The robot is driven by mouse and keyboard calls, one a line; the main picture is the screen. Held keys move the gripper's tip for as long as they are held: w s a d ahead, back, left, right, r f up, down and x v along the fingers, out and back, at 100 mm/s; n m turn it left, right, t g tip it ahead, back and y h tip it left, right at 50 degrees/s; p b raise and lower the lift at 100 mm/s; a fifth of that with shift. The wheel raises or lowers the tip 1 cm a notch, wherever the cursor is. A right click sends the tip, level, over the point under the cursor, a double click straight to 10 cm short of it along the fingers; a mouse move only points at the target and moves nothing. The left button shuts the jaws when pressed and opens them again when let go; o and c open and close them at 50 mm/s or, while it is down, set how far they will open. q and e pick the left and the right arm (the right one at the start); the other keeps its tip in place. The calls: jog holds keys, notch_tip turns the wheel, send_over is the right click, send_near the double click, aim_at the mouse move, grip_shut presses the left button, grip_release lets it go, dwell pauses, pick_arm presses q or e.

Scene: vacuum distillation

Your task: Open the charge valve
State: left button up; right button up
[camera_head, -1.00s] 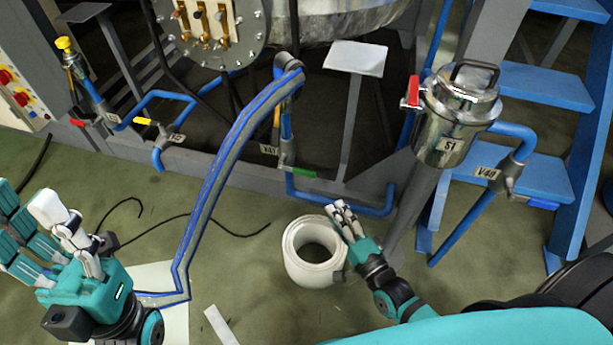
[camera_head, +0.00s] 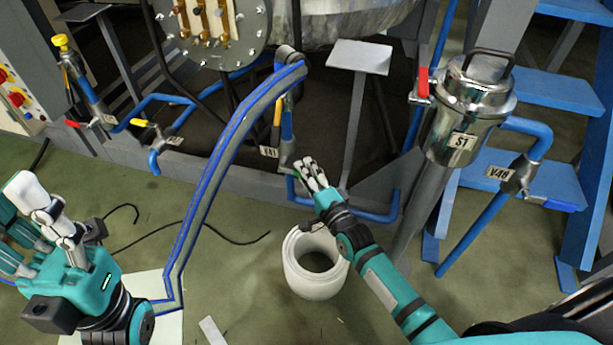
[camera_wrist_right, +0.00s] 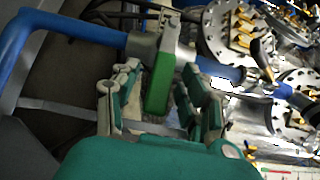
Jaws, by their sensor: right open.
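The valve tagged V41 (camera_head: 269,152) sits on a vertical blue pipe below the vessel, and none of the readable tags says "charge". Its green lever shows large in the right wrist view (camera_wrist_right: 160,82), between my right gripper's spread fingers. My right gripper (camera_head: 313,172) is open at this lever and hides most of it in the head view. In the right wrist view the gripper (camera_wrist_right: 160,102) has fingers on both sides of the lever; I cannot tell if they touch it. My left gripper (camera_head: 32,222) is open and empty at the lower left.
A white roll (camera_head: 312,278) stands on the floor below my right arm. A steel strainer tagged S1 (camera_head: 468,115) has a red-handled valve (camera_head: 422,84) beside it. Valve V40 (camera_head: 519,177) and blue steps (camera_head: 560,92) are at right. A grey-blue hose (camera_head: 205,195) runs between my grippers.

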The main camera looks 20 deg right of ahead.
grip_shut()
jog(key=shift+f, duration=0.1)
dwell(0.4)
